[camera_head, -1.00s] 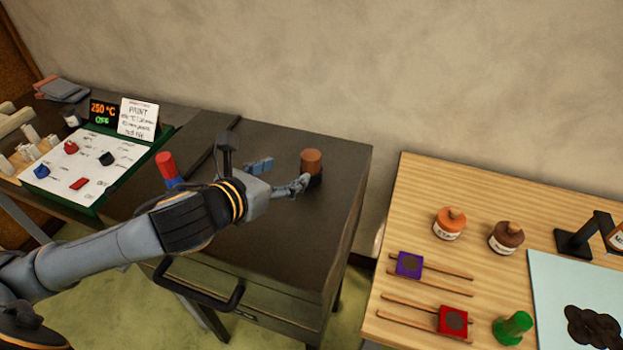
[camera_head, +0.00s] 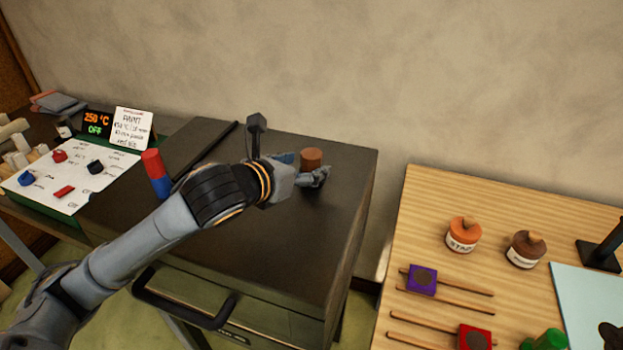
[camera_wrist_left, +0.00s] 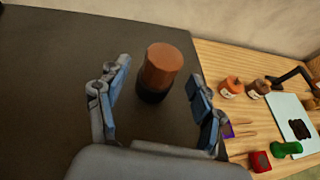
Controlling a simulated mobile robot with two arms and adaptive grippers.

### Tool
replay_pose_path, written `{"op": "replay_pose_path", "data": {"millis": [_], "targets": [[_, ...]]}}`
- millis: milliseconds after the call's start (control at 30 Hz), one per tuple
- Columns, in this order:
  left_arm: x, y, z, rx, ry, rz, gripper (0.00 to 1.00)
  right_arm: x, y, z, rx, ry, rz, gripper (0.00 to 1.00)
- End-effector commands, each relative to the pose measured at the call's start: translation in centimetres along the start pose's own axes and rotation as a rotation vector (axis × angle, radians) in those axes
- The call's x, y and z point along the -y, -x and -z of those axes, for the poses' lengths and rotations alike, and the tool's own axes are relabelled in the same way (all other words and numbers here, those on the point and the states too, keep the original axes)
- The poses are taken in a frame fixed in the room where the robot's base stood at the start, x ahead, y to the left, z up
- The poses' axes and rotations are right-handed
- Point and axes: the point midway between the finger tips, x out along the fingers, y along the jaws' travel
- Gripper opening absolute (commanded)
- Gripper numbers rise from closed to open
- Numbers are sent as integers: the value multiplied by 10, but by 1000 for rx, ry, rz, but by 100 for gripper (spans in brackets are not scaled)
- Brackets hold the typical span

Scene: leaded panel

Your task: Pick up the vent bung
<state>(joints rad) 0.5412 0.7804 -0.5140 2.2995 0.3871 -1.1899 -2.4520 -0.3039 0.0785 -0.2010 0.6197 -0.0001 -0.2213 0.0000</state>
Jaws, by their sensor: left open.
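The vent bung looks to be the brown cylinder (camera_head: 311,157) with a black lower part, upright on the dark cabinet top (camera_head: 270,222) near its back right corner. It also shows in the left wrist view (camera_wrist_left: 162,66), standing between the spread fingertips, with a gap on each side. My left gripper (camera_head: 315,177) is open and empty, just in front of the bung in the head view, where it hides the bung's lower part. My right gripper is in neither view.
A red and blue cylinder (camera_head: 156,173) stands at the cabinet's left, close to my left arm. A panel with coloured knobs (camera_head: 85,175) lies farther left. A wooden table (camera_head: 520,195) with jars and stamps stands right, across a gap. The wall is behind.

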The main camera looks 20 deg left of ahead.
Motion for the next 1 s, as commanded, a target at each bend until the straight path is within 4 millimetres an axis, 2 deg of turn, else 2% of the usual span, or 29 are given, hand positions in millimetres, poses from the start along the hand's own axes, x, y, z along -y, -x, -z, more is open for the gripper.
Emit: {"op": "replay_pose_path", "data": {"millis": [33, 100, 367, 467, 600, 700, 1000], "targets": [[0, -9, 2, 3, 3, 1, 67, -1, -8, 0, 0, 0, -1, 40], [0, -14, 1, 1, 2, 1, 67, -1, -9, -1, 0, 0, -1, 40], [0, -16, -1, 1, -1, 0, 67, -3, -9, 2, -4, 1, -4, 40], [0, -16, -1, 1, -1, 0, 50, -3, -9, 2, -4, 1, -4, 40], [0, -16, -1, 1, -1, 0, 22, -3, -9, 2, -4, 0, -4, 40], [0, -16, -1, 0, -1, 0, 4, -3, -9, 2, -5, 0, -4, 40], [0, -15, -2, 1, -1, 0, 4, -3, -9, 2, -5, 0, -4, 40]]}}
